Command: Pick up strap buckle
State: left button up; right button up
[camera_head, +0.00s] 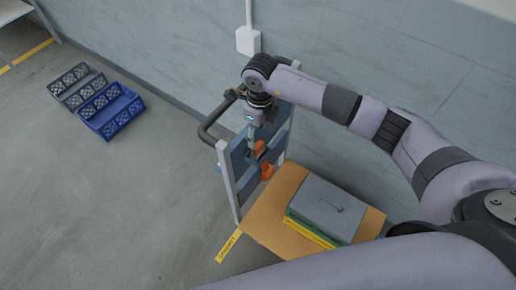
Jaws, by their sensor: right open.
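My right arm reaches in from the right, and its gripper (256,140) points down at the upright blue-grey panel of a trolley-like rack (238,165). The gripper looks open, with nothing seen held in it. Two small orange pieces (267,172) show at the panel, one right beside the fingertips and one just below. Either may be the strap buckle, but they are too small to tell. I cannot tell whether the fingers touch the upper piece. My left gripper is out of view.
A wooden-topped surface (262,222) carries a grey-lidded box (328,210) with green and yellow layers below. A dark rail handle (207,130) sticks out left of the rack. Blue (110,110) and grey (77,86) crates lie on open floor. The wall is close behind.

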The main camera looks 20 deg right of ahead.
aim_at(258, 144)
jog(key=shift+s+a+f+p, duration=0.15)
jog(key=shift+f+p, duration=0.2)
jog(key=shift+f, duration=0.05)
jog(key=f, duration=0.1)
jog(key=f+p, duration=0.1)
jog(key=f, duration=0.1)
jog(key=shift+s+a+f, duration=0.1)
jog(key=shift+a+f, duration=0.1)
jog(key=shift+f, duration=0.5)
jog(key=shift+c, duration=0.2)
jog(key=c, duration=1.2)
jog(key=shift+c, duration=0.4)
jog(key=shift+r, duration=0.15)
